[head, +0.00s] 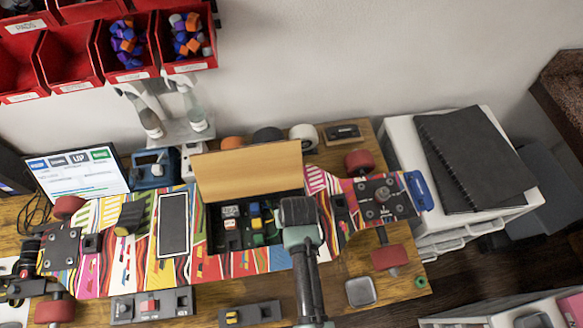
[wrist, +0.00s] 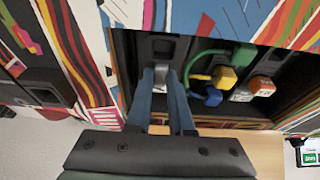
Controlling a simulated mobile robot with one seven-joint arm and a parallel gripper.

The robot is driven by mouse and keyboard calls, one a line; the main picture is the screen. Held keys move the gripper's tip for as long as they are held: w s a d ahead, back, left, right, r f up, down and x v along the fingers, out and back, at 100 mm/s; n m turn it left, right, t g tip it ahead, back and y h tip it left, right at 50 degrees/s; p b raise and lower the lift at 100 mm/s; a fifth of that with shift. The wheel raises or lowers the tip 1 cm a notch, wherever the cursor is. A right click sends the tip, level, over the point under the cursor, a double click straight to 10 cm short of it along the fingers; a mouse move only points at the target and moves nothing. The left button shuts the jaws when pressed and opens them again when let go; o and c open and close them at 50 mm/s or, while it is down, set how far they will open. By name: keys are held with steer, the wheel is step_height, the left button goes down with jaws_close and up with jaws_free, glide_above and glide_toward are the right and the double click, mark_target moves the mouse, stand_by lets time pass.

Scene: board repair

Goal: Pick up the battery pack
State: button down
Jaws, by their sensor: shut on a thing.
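A dark block that seems to be the battery pack (wrist: 163,46) sits in the right end of the board's open compartment (head: 218,240), with a small grey piece at its middle. In the wrist view my gripper's two blue-grey fingers (wrist: 168,76) reach down into the compartment and are shut on this block. In the head view my gripper (head: 298,212) comes over the compartment's right end and hides the fingertips and the block. The pack still appears to be down inside the compartment.
A wooden lid (head: 248,170) stands open behind the compartment. Coloured connectors (head: 240,222) lie beside the gripper; a green cable (wrist: 244,55) runs close by. A black panel (head: 173,225) lies on the patterned skateboard (head: 120,255). A metal dish (head: 361,291) stands at front right.

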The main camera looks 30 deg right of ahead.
steer(key=shift+r, duration=0.1)
step_height(320, 180, up, 10)
stand_by(0.4)
